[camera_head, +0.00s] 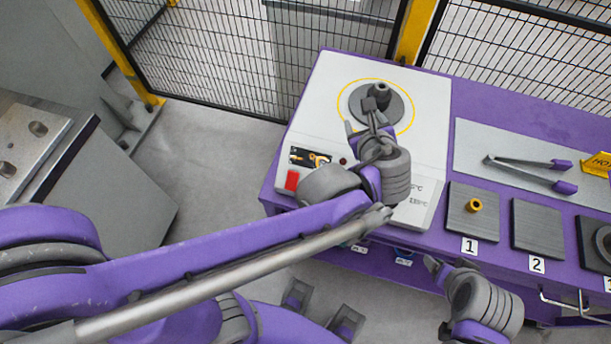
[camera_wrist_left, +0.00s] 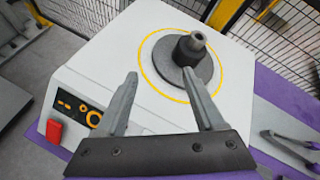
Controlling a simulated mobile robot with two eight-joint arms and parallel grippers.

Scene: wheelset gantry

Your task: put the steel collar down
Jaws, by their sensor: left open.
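A dark grey round disc (camera_head: 402,113) with a dark stepped post (camera_head: 379,91) at its middle sits on the pale top of the heater station, inside a yellow ring. Both the disc (camera_wrist_left: 207,70) and the post (camera_wrist_left: 190,50) show in the left wrist view. I cannot tell whether a steel collar is seated around the post. A dark ring (camera_head: 605,241) lies on the third pad at the right edge, partly cut off. My left gripper (camera_head: 368,122) is open and empty, close to the disc on its near side; its two fingers (camera_wrist_left: 160,80) stand apart. My right gripper (camera_head: 440,292) is low at the right; its jaws are unclear.
The purple bench (camera_head: 490,90) carries pad 1 (camera_head: 460,220) with a brass ring (camera_head: 474,205), a bare pad 2 (camera_head: 537,226), tongs (camera_head: 525,170) on a pale plate and a yellow HOT sign (camera_head: 598,164). Mesh fencing (camera_head: 220,60) stands behind.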

